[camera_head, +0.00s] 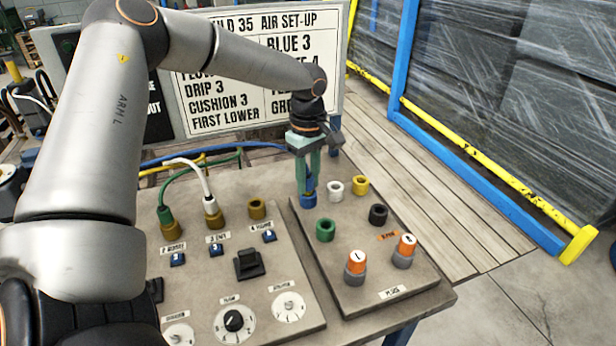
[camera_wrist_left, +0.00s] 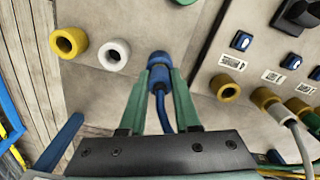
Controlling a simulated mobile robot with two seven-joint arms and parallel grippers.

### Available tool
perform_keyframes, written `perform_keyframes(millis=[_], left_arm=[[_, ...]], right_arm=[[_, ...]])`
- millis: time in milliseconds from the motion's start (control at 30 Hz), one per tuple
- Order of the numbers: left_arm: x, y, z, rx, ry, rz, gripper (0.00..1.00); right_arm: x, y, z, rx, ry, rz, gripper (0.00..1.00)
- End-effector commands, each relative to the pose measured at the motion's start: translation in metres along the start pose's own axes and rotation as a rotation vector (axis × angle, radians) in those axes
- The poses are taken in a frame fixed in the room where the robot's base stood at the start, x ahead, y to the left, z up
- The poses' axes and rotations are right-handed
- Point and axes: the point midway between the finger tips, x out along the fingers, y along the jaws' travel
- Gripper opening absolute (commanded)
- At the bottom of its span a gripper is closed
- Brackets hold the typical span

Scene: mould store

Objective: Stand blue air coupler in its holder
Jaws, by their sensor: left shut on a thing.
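The blue air coupler (camera_wrist_left: 158,78) is between the green fingers of my left gripper (camera_wrist_left: 159,84), with its blue hose trailing back under the wrist. In the head view my left gripper (camera_head: 307,178) points down over the blue holder (camera_head: 308,201) at the back left of the right-hand panel. The coupler's lower end meets the blue holder, in line with it. I cannot tell how deep it sits. The fingers hide part of the coupler. My right gripper is out of view.
White (camera_head: 335,190), yellow (camera_head: 360,185), green (camera_head: 325,230) and black (camera_head: 378,214) holders stand close by. Two orange-topped couplers (camera_head: 355,264) stand at the panel's front. A left panel (camera_head: 285,254) carries green and white hoses in brass sockets. A sign board (camera_head: 262,110) stands behind.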

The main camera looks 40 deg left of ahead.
Motion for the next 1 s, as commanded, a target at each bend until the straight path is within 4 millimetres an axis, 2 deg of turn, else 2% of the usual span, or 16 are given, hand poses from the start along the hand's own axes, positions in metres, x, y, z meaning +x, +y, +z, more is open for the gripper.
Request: perform_keyframes(millis=[467,500,767,800,967,1000], left_arm=[[0.0033,0.0001,0.0001,0.0,0.0,0.0,0.0],[0.0033,0.0001,0.0001,0.0,0.0,0.001,0.34],[0.0032,0.0001,0.0001,0.0,0.0,0.001,0.63],[0.0032,0.0001,0.0001,0.0,0.0,0.001,0.66],[0.0032,0.0001,0.0001,0.0,0.0,0.0,0.66],[0.0033,0.0,0.0001,0.0,0.0,0.0,0.7]], right_arm=[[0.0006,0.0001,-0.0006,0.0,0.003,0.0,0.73],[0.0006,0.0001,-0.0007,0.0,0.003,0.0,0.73],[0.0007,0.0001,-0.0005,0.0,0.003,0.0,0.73],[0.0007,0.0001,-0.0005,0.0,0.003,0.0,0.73],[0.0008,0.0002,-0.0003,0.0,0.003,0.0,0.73],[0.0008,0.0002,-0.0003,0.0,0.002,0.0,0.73]])
